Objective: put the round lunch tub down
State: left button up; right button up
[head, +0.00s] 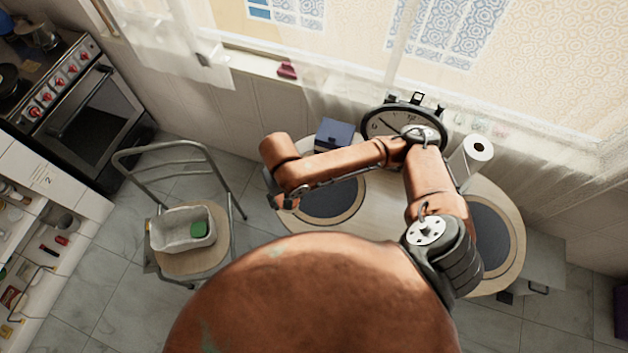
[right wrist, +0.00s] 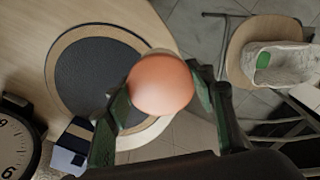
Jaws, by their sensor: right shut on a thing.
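The round lunch tub (right wrist: 160,84) shows in the right wrist view as a smooth orange-pink round thing. My right gripper (right wrist: 162,98) is shut on it, with one dark green finger on each side. From that camera the tub overlaps the rim of a dark round placemat (right wrist: 88,75) near the table's edge; its height above the table cannot be told. In the head view my right gripper (head: 284,198) is at the left edge of the table (head: 385,205), mostly hidden under my arm, and I cannot make out the tub clearly there. My left gripper is not in view.
A clock (head: 382,124), a blue box (head: 335,133) and a paper roll (head: 470,156) stand along the table's back. A second placemat (head: 491,235) is at right. A chair (head: 170,263) with a white basket (head: 166,233) stands left. The table's middle looks bare.

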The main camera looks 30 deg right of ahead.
jog(key=d+f, duration=0.2)
jog(key=d, duration=0.1)
jog(key=d+f+b, duration=0.1)
jog(key=d+f, duration=0.1)
jog(key=d, duration=0.1)
jog(key=w+d+f+b, duration=0.1)
jog(key=d+f, duration=0.1)
jog(key=d, duration=0.1)
jog(key=shift+w+d+f, duration=0.1)
jog(key=shift+d+f, duration=0.05)
jog(key=shift+f, duration=0.25)
jog(key=shift+s+d, duration=0.25)
jog(key=shift+s, duration=0.15)
jog(key=shift+s+d+f, duration=0.1)
jog(key=shift+d+f, duration=0.15)
jog(key=shift+f, duration=0.05)
jog(key=f, duration=0.1)
jog(key=f+b, duration=0.1)
jog(key=f, duration=0.1)
jog(key=d+f, duration=0.1)
jog(key=shift+w+f, duration=0.25)
jog(key=shift+r, duration=0.1)
jog(key=o, duration=0.9)
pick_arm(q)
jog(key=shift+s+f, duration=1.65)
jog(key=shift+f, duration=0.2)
pick_arm(e)
jog(key=o, duration=0.3)
jog(key=shift+o, duration=0.2)
